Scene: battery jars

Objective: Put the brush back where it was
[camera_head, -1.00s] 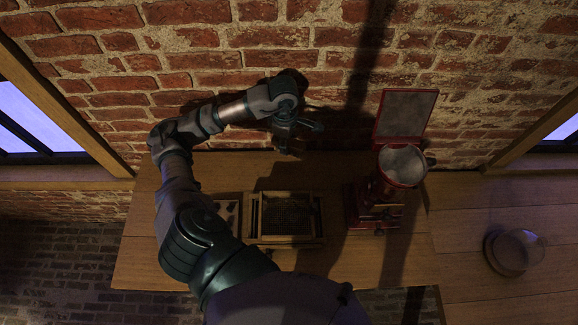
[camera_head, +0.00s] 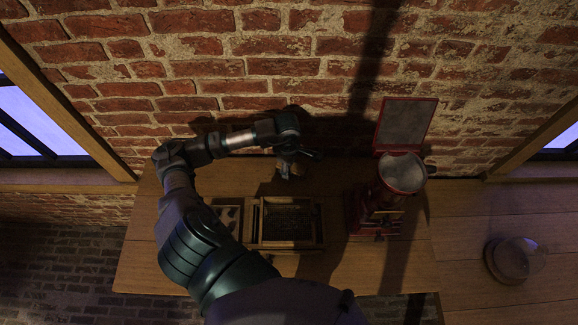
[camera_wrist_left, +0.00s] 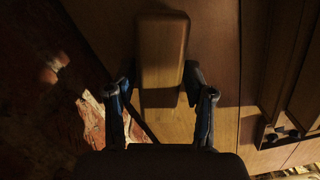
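A wooden block-shaped thing, likely the brush (camera_wrist_left: 162,45), lies between my left gripper's fingertips in the left wrist view. Its near end casts a shadow on the wood just below. My left gripper (camera_head: 288,172) hangs low over the back of the table near the brick wall. Its two fingers also show in the left wrist view (camera_wrist_left: 159,82), spread apart, one on each side of the block. I cannot tell whether they press on it. A small pale brown patch shows by the fingers in the head view, too small to make out. My right gripper is out of view.
A wooden tray (camera_head: 286,244) with compartments lies on the table (camera_head: 150,262) in front of the gripper. A red apparatus (camera_head: 362,208) with a raised lid (camera_head: 405,122) stands to the right. A glass dome on a round base (camera_head: 508,262) is farther right. The brick wall is close behind.

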